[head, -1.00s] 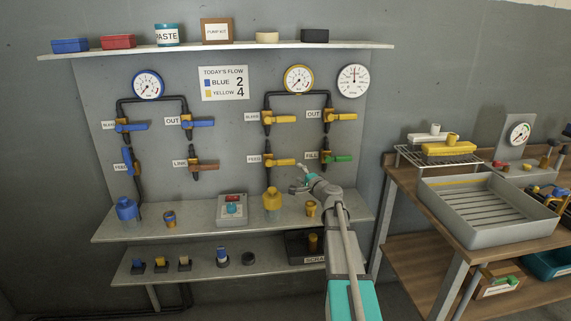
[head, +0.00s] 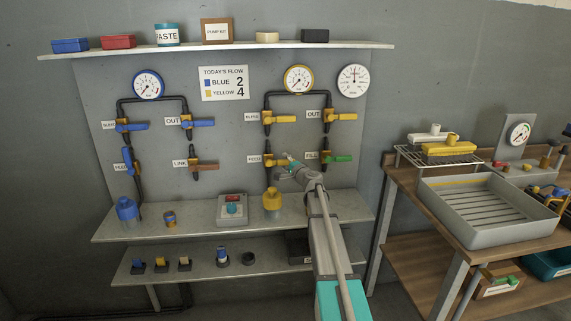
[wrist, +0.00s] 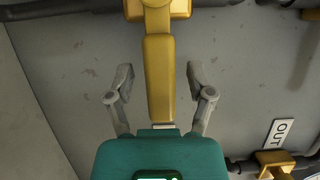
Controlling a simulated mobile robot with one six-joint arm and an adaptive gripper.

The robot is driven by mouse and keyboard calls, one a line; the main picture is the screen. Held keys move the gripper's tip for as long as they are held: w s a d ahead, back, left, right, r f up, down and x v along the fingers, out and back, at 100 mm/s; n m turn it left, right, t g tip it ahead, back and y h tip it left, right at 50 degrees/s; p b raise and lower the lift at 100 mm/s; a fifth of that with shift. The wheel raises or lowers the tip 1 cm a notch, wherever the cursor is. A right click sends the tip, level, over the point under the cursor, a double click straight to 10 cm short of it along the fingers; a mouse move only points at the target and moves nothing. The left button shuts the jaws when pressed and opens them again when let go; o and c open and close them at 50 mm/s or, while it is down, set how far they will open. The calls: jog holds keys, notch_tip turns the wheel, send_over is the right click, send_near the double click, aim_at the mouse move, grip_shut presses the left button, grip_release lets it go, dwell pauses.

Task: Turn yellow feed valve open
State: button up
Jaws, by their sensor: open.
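The yellow feed valve (head: 270,160) is on the wall panel, on the right-hand yellow line, beside its FEED label (head: 254,160). Its handle points sideways to the right, across the vertical pipe, and my gripper (head: 288,165) hides most of it in the head view. In the wrist view the yellow handle (wrist: 159,85) runs between the two grey fingers of my gripper (wrist: 160,72). The fingers are open, with a visible gap on each side of the handle. The valve body shows at the top edge of the wrist view.
The yellow bleed valve (head: 270,117) is above, and the green-handled fill valve (head: 334,158) is close on the right. A yellow bottle (head: 272,199) stands on the shelf below. A workbench with a grey tray (head: 487,210) stands at the right.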

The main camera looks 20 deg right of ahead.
grip_shut()
dwell(0.3)
